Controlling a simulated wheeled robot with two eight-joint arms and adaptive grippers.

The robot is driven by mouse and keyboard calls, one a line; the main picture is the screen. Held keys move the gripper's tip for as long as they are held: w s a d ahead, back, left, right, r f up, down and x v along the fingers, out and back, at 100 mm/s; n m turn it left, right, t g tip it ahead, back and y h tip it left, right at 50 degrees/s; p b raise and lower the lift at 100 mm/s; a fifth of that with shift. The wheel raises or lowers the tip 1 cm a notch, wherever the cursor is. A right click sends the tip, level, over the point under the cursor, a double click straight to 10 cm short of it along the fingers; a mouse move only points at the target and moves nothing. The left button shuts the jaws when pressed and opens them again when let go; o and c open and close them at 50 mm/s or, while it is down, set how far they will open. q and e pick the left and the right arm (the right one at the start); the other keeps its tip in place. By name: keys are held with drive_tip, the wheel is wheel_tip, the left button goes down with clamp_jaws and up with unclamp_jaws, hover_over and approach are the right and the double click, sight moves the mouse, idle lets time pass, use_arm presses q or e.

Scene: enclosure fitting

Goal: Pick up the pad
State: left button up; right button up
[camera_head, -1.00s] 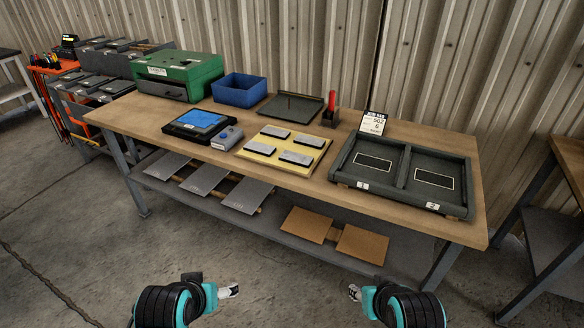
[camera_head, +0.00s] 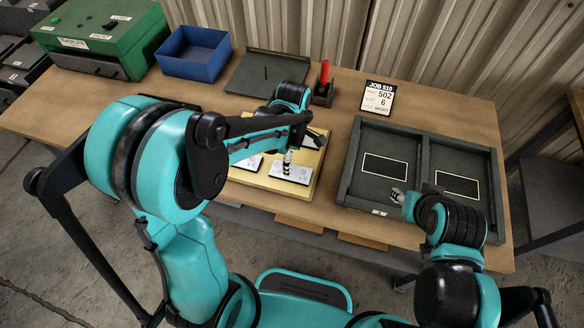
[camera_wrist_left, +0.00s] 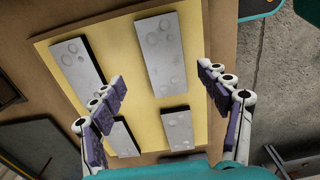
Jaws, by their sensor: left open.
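Several grey-white pads lie on a yellow board on the bench; the board's bare surface (camera_wrist_left: 108,70) shows in the left wrist view. A near pad (camera_head: 290,173) is by my left gripper (camera_head: 287,157) in the head view. In the left wrist view, my left gripper (camera_wrist_left: 163,85) is open and empty above the board. One spotted pad (camera_wrist_left: 160,50) shows between and beyond its fingers, and another pad (camera_wrist_left: 178,130) is lower between them. My left arm hides part of the board in the head view. My right gripper (camera_head: 398,197) is by the dark tray's front; its jaws are too small to read.
A dark two-compartment tray (camera_head: 424,165) is at the right, with a job card (camera_head: 378,97) behind it. A red-handled tool (camera_head: 324,75) stands in a holder. A blue bin (camera_head: 193,53), a green box (camera_head: 100,35) and a flat dark plate (camera_head: 266,74) stand at the back.

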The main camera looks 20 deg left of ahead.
sight(302, 176)
use_arm(q)
drive_tip(key=f, duration=0.1)
drive_tip(key=f+b, duration=0.1)
drive_tip(key=f, duration=0.1)
drive_tip(key=f+b, duration=0.1)
drive_tip(key=f, duration=0.1)
drive_tip(key=shift+s+a+f, duration=0.1)
drive_tip(key=shift+s+a, duration=0.1)
drive_tip(key=shift+s, duration=0.05)
drive_tip(key=shift+s+f, duration=0.1)
drive_tip(key=shift+f, duration=0.2)
drive_tip(key=c, duration=1.4)
